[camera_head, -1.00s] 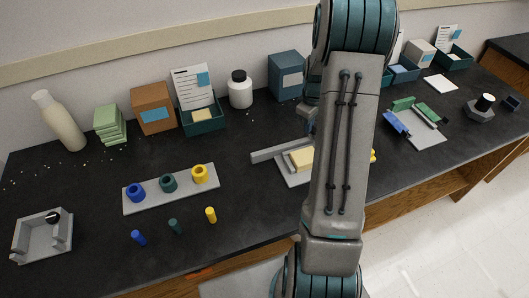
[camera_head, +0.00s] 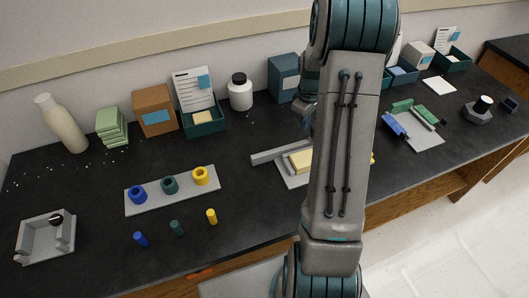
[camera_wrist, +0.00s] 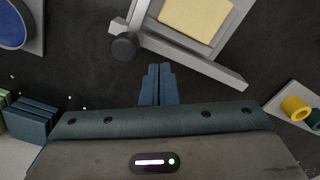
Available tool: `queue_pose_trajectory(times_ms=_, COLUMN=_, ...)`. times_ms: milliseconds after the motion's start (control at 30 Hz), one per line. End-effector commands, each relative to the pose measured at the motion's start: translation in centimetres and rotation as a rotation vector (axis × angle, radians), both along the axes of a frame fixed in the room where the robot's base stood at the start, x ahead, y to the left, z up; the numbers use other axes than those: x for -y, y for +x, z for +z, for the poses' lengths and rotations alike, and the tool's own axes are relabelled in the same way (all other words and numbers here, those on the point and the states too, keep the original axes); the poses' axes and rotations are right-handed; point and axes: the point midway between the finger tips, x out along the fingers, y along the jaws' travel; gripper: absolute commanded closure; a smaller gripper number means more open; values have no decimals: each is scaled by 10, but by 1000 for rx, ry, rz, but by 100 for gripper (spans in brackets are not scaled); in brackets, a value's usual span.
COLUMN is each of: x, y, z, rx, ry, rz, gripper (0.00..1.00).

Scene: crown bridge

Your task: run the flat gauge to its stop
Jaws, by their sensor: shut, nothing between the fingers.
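A pale yellow flat block (camera_head: 301,160), probably the flat gauge, lies on a grey plate (camera_head: 294,182) with a long grey bar (camera_head: 272,153) along its back edge. In the wrist view the yellow block (camera_wrist: 194,18) is at the top, with the bar (camera_wrist: 190,61) slanting below it. A dark round knob (camera_wrist: 124,46) sits by the bar's left end. My gripper (camera_wrist: 159,70) is shut and empty, below the bar and just right of the knob, apart from both in the picture; its height cannot be told. In the head view my arm hides the plate's right side.
A rack (camera_head: 144,207) with blue, teal and yellow rings stands left, with small pegs in front. A plate (camera_head: 427,139) with blue and green blocks is right. A white bottle (camera_head: 240,92) and a blue box (camera_head: 284,78) stand behind. Bare bench lies between rack and bar.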

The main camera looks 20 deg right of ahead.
Motion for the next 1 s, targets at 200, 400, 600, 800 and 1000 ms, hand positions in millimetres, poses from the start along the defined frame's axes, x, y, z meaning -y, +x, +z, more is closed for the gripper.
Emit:
queue_pose_trajectory(times_ms=200, x=0, y=0, z=21, rx=3, ry=-1, rz=0, gripper=100)
queue_pose_trajectory(times_ms=400, x=0, y=0, z=37, rx=1, ry=0, rz=0, gripper=100)
queue_pose_trajectory(times_ms=600, x=0, y=0, z=41, rx=1, ry=-1, rz=0, gripper=100)
queue_pose_trajectory(times_ms=800, x=0, y=0, z=41, rx=1, ry=-1, rz=0, gripper=100)
queue_pose_trajectory(times_ms=1000, x=0, y=0, z=41, rx=1, ry=0, rz=0, gripper=100)
